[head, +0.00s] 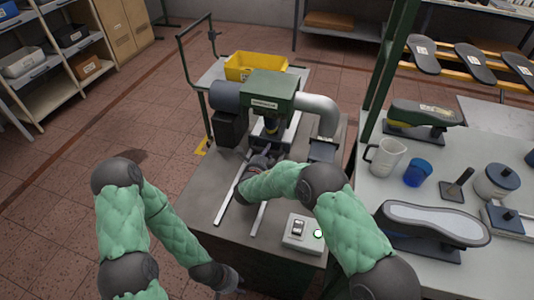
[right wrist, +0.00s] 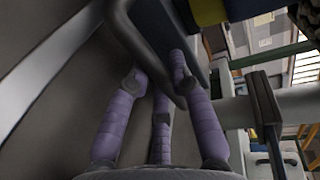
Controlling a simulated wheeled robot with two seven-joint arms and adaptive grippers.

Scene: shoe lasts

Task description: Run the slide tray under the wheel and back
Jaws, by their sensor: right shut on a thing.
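The machine with a green housing (head: 270,90) stands on a grey bench, and the wheel area under it is mostly in shadow. Two pale slide rails (head: 232,188) run from under it toward me. My right gripper (head: 262,163) is between the rails, just in front of the machine. In the right wrist view its purple fingers (right wrist: 160,85) are shut on a dark bar (right wrist: 150,50), which looks like the slide tray's handle. The tray is largely hidden in the head view. My left gripper (head: 228,280) hangs low by the bench's front edge, its fingers unclear.
A switch box (head: 302,232) sits on the bench right of the rails. A silver duct (head: 320,108) bends down beside the machine. A yellow bin (head: 255,65) stands behind. The right table holds a shoe last (head: 430,222), a white mug (head: 384,157) and a blue cup (head: 417,172).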

